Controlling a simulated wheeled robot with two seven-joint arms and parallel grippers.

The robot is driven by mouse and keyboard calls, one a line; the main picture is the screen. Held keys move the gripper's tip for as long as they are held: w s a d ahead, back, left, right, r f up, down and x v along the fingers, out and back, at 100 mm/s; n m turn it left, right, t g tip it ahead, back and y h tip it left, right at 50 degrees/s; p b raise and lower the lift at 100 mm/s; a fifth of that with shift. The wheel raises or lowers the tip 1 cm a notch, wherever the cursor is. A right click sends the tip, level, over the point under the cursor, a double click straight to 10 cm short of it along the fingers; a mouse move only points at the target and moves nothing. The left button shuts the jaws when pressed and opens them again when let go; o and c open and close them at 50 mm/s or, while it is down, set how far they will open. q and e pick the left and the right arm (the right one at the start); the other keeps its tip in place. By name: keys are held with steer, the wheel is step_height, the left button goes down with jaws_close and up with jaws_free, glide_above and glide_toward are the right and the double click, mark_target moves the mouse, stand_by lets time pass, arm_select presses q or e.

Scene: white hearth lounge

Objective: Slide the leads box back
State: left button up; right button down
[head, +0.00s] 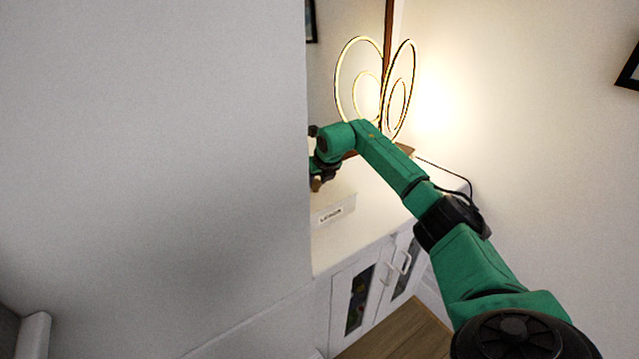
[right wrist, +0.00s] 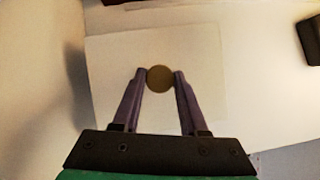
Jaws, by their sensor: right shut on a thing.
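The leads box (head: 347,205) is a pale box with a small dark-lettered label on its front, standing on the white cabinet top. Its left part is hidden behind the large white wall in the head view. In the right wrist view, its pale rectangular top (right wrist: 195,55) lies under the gripper, with a round brown knob (right wrist: 159,79) on it. My right gripper (right wrist: 160,76) is shut on this knob, one finger on each side. In the head view the right gripper (head: 317,183) is partly cut off by the wall edge. My left gripper is not in view.
A lit lamp of looped rings (head: 375,90) stands at the back of the white cabinet (head: 375,240), with a black cable (head: 445,172) to its right. A tall white wall (head: 160,150) fills the left. A dark object (right wrist: 311,40) sits at the right wrist view's upper right.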

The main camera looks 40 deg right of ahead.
steer(key=shift+w+b, duration=0.35)
steer(key=shift+w, duration=1.35)
steer(key=shift+c, duration=1.8)
jaws_free()
steer(key=b+v, duration=0.2)
steer(key=v, duration=1.2)
steer(key=shift+s+r, duration=0.15)
steer(key=shift+r, duration=0.05)
steer(key=shift+a, duration=0.1)
